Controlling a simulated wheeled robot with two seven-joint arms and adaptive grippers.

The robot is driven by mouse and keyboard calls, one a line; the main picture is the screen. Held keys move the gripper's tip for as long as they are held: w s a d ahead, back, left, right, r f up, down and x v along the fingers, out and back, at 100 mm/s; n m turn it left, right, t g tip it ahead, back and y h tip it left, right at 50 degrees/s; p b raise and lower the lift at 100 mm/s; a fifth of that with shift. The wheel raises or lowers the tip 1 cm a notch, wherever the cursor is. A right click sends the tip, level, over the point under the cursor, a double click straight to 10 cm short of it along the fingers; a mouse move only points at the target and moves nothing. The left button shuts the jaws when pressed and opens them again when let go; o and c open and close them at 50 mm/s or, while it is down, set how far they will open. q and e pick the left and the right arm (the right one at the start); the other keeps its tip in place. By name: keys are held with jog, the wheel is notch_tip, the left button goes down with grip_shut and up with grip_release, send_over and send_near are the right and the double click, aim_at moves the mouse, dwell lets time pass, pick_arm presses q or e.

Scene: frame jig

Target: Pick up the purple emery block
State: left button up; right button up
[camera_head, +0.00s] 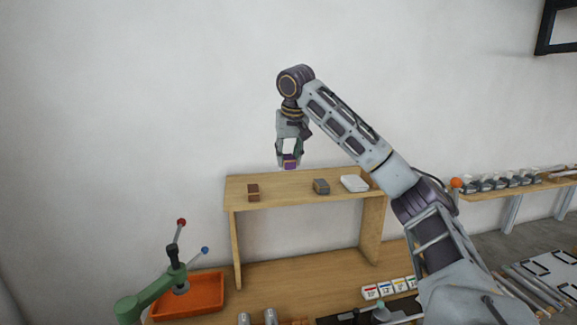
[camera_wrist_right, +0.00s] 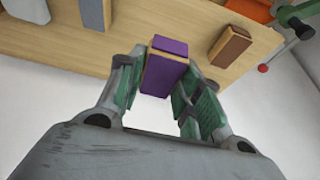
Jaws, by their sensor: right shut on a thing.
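The purple emery block (camera_head: 290,161) is held in the fingers of my right gripper (camera_head: 289,157), above the wooden shelf (camera_head: 290,204). In the right wrist view the emery block (camera_wrist_right: 166,67) has purple faces and a tan side. The right gripper (camera_wrist_right: 160,90) is shut on it, with a green-padded finger on each side. In the head view the block appears clear of the shelf top. My left gripper is not in view.
A brown block (camera_head: 253,192), a grey block (camera_head: 321,186) and a white block (camera_head: 354,183) stand on the shelf top. An orange tray (camera_head: 190,295) and a green clamp-like tool (camera_head: 150,296) are at lower left. Small labelled boxes (camera_head: 385,289) lie below the shelf.

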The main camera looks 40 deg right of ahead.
jog(key=shift+r, duration=0.4)
jog(key=o, duration=0.4)
jog(key=shift+c, duration=1.4)
jog(key=shift+f, duration=0.1)
